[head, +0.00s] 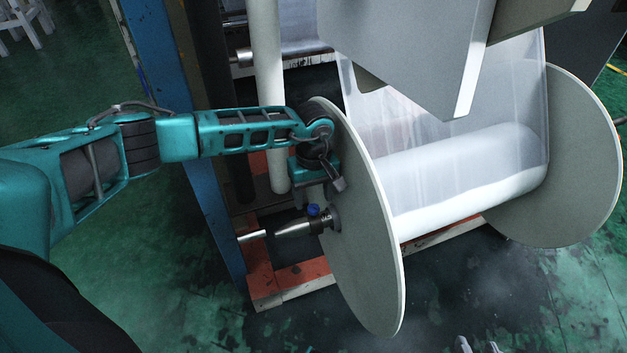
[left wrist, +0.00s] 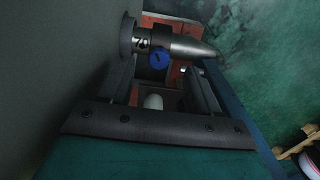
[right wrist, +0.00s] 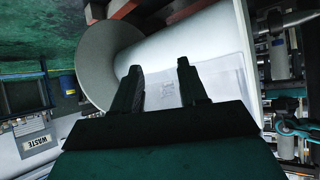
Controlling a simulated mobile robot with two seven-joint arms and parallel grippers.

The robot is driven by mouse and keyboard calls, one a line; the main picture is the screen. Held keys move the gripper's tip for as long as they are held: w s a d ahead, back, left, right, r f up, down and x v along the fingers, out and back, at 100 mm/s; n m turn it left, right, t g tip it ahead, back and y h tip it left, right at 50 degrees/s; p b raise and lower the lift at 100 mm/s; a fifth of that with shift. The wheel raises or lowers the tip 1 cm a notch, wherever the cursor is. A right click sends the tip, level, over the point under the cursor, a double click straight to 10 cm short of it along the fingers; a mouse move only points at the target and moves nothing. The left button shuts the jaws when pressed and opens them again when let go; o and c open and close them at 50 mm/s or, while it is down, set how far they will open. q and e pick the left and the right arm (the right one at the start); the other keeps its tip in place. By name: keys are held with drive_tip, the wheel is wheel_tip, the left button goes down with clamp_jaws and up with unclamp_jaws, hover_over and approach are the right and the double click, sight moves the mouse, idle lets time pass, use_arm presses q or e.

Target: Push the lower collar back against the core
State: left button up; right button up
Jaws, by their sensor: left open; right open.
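The lower collar (head: 297,226) is a dark sleeve with a blue knob (head: 313,210) on a bright metal shaft (head: 252,236), at the outer face of the left grey disc (head: 370,240). In the left wrist view the collar (left wrist: 142,42), blue knob (left wrist: 159,59) and tapered shaft end (left wrist: 195,48) lie ahead of the fingers. A gap between collar and disc cannot be told. The core is hidden inside the white film roll (head: 460,185). My left gripper (head: 335,181) is open and empty, just above the collar. My right gripper (right wrist: 158,70) is open, facing the roll and film.
A second grey disc (head: 570,160) closes the roll's right end. A blue machine post (head: 185,120) and a white roller (head: 268,90) stand left of and behind the left disc. A grey angled machine part (head: 420,50) hangs above. The green floor is clear at front left.

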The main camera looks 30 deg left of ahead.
sight(317, 207)
use_arm(q)
wheel_tip(317, 207, down, 6)
drive_tip(key=shift+r+b, duration=0.25)
drive_tip(key=shift+b, duration=0.35)
use_arm(e)
drive_tip(key=shift+w+a, duration=0.35)
use_arm(q)
drive_tip(key=shift+c, duration=0.2)
clamp_jaws()
drive_tip(key=c, duration=0.6)
unclamp_jaws()
clamp_jaws()
drive_tip(key=shift+w, duration=0.1)
use_arm(e)
drive_tip(key=shift+f, duration=0.1)
use_arm(q)
drive_tip(key=shift+w+d+b, duration=0.25)
drive_tip(key=shift+b, duration=0.15)
use_arm(e)
drive_tip(key=shift+f, duration=0.45)
